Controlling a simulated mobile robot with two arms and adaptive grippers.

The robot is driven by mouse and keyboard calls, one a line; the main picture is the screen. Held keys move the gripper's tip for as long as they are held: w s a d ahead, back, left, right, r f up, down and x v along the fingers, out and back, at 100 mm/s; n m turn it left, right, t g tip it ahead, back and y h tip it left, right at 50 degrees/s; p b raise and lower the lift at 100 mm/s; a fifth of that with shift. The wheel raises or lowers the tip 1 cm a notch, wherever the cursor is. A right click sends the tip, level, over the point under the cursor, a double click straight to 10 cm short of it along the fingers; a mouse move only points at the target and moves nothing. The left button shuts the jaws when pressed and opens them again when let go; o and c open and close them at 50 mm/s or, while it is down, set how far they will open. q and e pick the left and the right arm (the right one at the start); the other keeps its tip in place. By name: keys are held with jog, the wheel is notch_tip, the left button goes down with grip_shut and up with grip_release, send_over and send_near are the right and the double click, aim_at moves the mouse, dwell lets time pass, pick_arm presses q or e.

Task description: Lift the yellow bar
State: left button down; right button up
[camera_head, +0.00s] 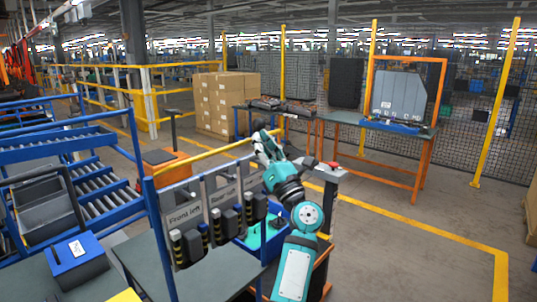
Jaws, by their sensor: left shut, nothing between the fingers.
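The yellow bar (205,156) runs slanting up to the right in the middle of the picture, above the grey panels with dark handles. Its right part passes behind or beside my left gripper (262,145). My left gripper, on a teal arm that rises from the bottom, is at the right part of the bar. Its fingers are shut with nothing between them. I cannot tell whether they touch the bar. My right gripper is not in view.
A grey post with a red top (332,166) stands just right of my arm. A blue bin (262,238) and labelled panels (184,222) are in front. An orange-framed table (375,133) holds a grey door panel (399,97). The floor at right is clear.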

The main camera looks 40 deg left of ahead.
pick_arm(q)
jog(key=a+r+b, duration=0.1)
jog(key=a+r, duration=0.6)
jog(key=a, duration=0.3)
jog(key=shift+w+a+r+b, duration=0.15)
jog(key=shift+w+r+b, duration=0.15)
jog(key=shift+w+r, duration=0.1)
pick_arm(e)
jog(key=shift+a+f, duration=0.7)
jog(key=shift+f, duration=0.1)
pick_arm(q)
jog(key=shift+f, duration=0.1)
